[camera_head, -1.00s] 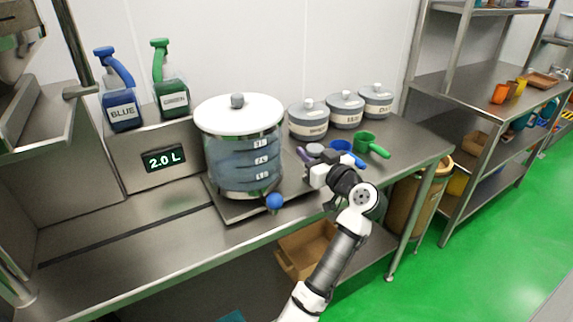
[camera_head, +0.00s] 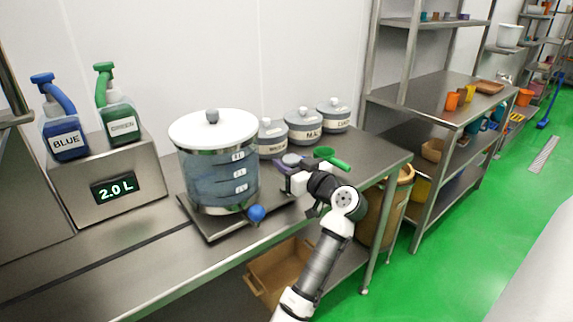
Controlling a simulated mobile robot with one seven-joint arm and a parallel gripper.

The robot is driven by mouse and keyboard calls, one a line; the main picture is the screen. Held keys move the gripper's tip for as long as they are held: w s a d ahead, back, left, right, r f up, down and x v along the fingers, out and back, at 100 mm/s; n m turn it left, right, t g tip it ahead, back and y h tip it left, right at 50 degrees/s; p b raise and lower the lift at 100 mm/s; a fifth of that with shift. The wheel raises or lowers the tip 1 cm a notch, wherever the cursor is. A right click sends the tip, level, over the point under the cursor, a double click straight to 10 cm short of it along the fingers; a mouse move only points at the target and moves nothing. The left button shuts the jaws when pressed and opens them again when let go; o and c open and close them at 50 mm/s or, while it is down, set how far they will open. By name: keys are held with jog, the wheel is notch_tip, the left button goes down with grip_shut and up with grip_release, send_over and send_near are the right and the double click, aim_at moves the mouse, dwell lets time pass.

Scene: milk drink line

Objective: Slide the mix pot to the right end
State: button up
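The mix pot (camera_head: 215,175) is a large clear pot with a white lid and grey knob, holding bluish-grey liquid. It stands upright on a flat metal plate (camera_head: 207,231) on the steel counter. A blue ball (camera_head: 256,213) shows low at the pot's front right. My gripper (camera_head: 282,180) is to the right of the pot, close to the purple scoop (camera_head: 291,159). I cannot tell whether it touches the scoop or the pot. Its fingers are small and partly hidden, so their opening is unclear.
A dark groove (camera_head: 130,254) runs left from the plate. Grey lidded canisters (camera_head: 303,129) stand behind my gripper, with a green scoop (camera_head: 333,161) in front. The scale box (camera_head: 149,185), reading 2.0 L, carries blue and green spray bottles. Counter space (camera_head: 375,157) is clear at the right end.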

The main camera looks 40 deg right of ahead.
jog(key=shift+o, duration=0.7)
jog(key=shift+d, duration=0.1)
jog(key=shift+s, duration=0.2)
jog(key=s+b, duration=0.3)
jog(key=s, duration=1)
jog(key=shift+s, duration=0.2)
jog(key=shift+d, duration=0.1)
